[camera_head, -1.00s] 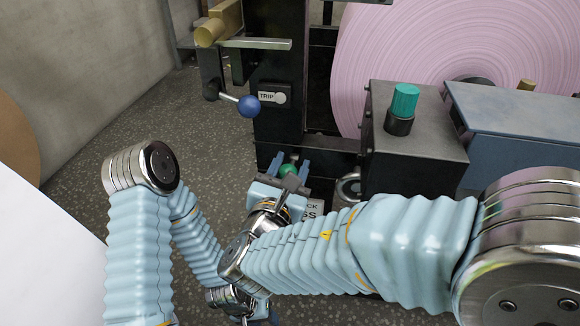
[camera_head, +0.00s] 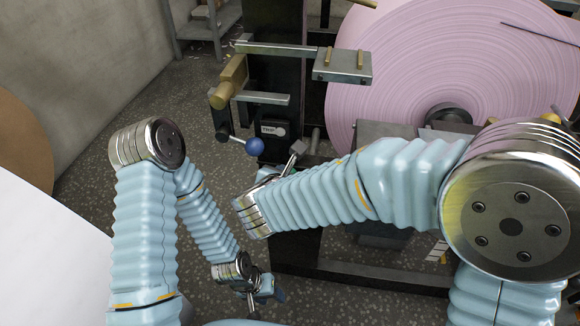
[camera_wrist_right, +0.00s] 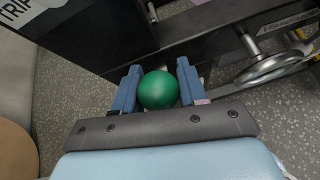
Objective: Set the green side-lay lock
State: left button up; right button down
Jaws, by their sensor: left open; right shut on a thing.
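The green ball knob (camera_wrist_right: 158,90) of the side-lay lock sits between the two blue fingers of my right gripper (camera_wrist_right: 159,68), which is shut on it. In the head view the ball is hidden, and my right arm covers most of that gripper beside the black frame. Whether the lock is set cannot be seen. My left gripper (camera_head: 266,290) is open and empty, low over the floor and apart from the machine.
A blue-ball lever (camera_head: 254,146) stands by the TRIP plate (camera_head: 272,130) on the black upright (camera_head: 277,70). A large pink roll (camera_head: 400,75) is behind. A metal handwheel (camera_wrist_right: 272,67) is close to the right gripper.

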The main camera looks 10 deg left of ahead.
jog(key=shift+g, duration=0.3)
jog(key=c, duration=0.8)
grip_release()
jog(key=shift+o, duration=0.2)
jog(key=shift+r, duration=0.1)
jog(key=v, duration=1.3)
jog(key=shift+s+r+p, duration=0.15)
jog(key=shift+s+p, duration=0.15)
jog(key=shift+p, duration=0.05)
